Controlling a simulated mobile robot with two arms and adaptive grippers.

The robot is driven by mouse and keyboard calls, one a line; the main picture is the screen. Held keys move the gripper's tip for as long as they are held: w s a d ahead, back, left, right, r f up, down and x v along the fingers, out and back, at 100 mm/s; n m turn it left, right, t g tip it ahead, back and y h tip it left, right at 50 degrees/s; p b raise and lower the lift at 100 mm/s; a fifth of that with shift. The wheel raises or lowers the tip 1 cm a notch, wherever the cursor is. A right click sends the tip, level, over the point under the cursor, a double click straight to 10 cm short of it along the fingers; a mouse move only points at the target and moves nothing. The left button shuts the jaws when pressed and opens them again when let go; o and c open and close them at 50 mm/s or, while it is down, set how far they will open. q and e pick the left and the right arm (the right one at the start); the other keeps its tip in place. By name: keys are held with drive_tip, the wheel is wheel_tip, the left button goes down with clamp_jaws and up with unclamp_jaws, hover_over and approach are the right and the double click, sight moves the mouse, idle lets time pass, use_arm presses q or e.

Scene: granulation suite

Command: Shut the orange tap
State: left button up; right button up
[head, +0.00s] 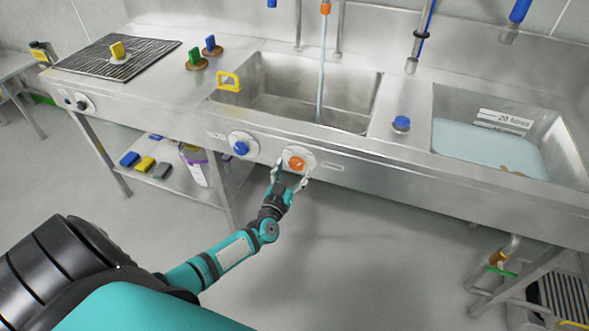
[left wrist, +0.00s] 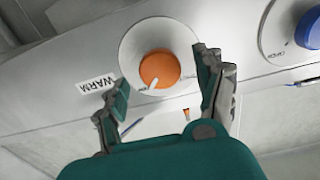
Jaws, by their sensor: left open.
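The orange tap (head: 296,163) is a round knob on a white dial on the front panel of the steel sink unit. In the left wrist view the orange tap (left wrist: 160,69) shows up close, with a pale pointer mark at its lower left and a "WARM" label beside the dial. My left gripper (head: 289,178) is just in front of the dial. In the left wrist view my left gripper (left wrist: 160,80) is open, with one finger on each side of the knob's lower part; I cannot tell if they touch it. Water runs from the orange-ringed spout (head: 323,60). My right gripper is not visible.
A blue knob (head: 241,147) sits left of the orange one. A yellow-handled item (head: 229,82) hangs on the left basin's rim (head: 262,108). The right basin holds bluish water (head: 480,145). A lower shelf (head: 190,185) carries sponges and a tub. The floor in front is clear.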

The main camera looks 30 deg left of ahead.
use_arm(q)
drive_tip(key=shift+x, duration=0.85)
drive_tip(key=shift+c, duration=0.3)
drive_tip(key=c, duration=1.1)
